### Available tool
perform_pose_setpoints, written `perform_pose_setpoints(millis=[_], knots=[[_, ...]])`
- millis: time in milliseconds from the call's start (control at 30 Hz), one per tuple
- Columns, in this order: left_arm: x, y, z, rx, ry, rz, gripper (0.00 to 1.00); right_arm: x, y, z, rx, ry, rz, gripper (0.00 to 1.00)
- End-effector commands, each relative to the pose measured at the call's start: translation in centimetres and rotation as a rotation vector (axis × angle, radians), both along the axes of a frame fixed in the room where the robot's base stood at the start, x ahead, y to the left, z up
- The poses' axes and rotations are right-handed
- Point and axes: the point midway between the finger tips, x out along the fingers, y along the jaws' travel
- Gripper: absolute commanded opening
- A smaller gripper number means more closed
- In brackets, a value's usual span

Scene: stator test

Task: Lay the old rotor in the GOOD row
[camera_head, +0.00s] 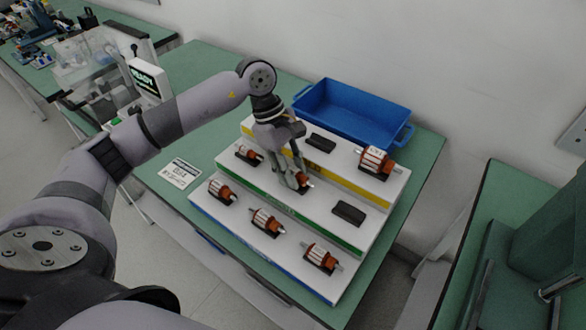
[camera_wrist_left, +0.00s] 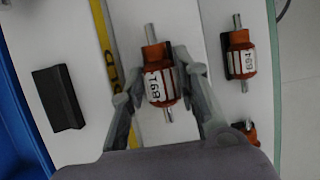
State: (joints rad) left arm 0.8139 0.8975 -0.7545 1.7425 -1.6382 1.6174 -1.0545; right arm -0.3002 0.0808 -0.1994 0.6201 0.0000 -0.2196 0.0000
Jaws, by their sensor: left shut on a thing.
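My left gripper (camera_head: 293,183) is shut on an orange-and-white rotor (camera_head: 305,181) at the middle of the green-edged tier (camera_head: 328,209). In the left wrist view this rotor (camera_wrist_left: 158,82) sits between both fingers and has a number label. I cannot tell whether it touches the surface below. The green tier also has a rotor (camera_head: 249,154) at its left and an empty black cradle (camera_head: 348,212) at its right. The yellow-edged tier (camera_head: 340,183) behind has an empty cradle (camera_head: 320,143) and a rotor (camera_head: 376,161). My right gripper is not in view.
The front, blue-edged tier (camera_head: 290,260) carries rotors at left (camera_head: 222,189), middle (camera_head: 266,221) and right (camera_head: 321,256). A blue crate (camera_head: 352,108) stands behind the rack. A paper card (camera_head: 180,173) and a READY display (camera_head: 146,78) are at the left.

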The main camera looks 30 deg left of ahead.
Motion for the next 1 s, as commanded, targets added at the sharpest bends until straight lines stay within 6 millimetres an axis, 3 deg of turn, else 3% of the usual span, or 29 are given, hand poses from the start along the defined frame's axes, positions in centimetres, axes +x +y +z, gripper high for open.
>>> perform_pose_setpoints(millis=[1000], knots=[[0.04,-0.01,-0.43,0.0,-0.002,0.0,0.0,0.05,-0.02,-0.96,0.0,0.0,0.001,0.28]])
